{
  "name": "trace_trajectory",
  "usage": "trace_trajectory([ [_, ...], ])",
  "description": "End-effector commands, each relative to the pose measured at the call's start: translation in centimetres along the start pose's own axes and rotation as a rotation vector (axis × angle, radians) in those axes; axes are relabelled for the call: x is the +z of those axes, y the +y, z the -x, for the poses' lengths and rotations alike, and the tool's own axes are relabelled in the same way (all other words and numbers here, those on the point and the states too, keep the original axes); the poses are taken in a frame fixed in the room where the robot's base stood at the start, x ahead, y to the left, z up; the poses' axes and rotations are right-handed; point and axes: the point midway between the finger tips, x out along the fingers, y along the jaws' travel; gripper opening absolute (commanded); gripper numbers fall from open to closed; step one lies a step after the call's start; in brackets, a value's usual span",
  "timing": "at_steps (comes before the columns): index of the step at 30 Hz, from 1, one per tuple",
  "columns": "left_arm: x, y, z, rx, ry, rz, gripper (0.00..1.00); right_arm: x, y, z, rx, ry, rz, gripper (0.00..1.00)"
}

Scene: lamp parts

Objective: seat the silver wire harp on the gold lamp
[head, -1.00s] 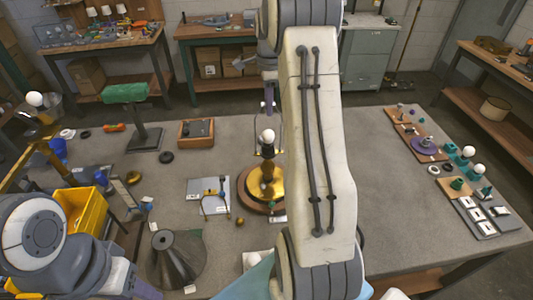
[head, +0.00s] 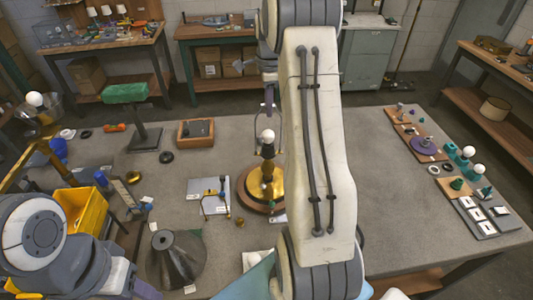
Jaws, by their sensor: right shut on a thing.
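The gold lamp (head: 265,189) stands upright on a round wooden base (head: 246,193) near the middle of the bench, with a white bulb (head: 268,136) on top of its dark socket. My right gripper (head: 269,103) is above the bulb, partly hidden by my own right arm. It is shut on the silver wire harp (head: 258,132), whose thin sides hang around the bulb. The harp's lower ends are too small to tell whether they touch the lamp.
A pale board (head: 208,187) with a gold wire piece lies left of the lamp. A dark cone (head: 175,262) and a yellow bin (head: 82,212) stand at the front left. Trays with small parts (head: 470,207) are at the right. My right arm covers the bench centre-right.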

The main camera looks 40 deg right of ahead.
Motion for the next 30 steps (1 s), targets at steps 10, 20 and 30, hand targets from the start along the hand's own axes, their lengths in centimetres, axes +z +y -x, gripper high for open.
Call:
trace_trajectory([
  [10,0.0,0.0,0.0,0.000,0.000,0.000,0.50,0.0,0.1,-0.1,0.003,0.000,0.000,0.45],
  [20,0.0,0.0,0.0,0.000,0.000,-0.001,0.50,0.0,0.0,-0.1,0.002,0.000,0.000,0.61],
  [30,0.1,-0.1,-1.5,0.000,0.000,-0.004,0.50,0.1,-0.2,4.1,-0.006,0.000,0.000,0.61],
])
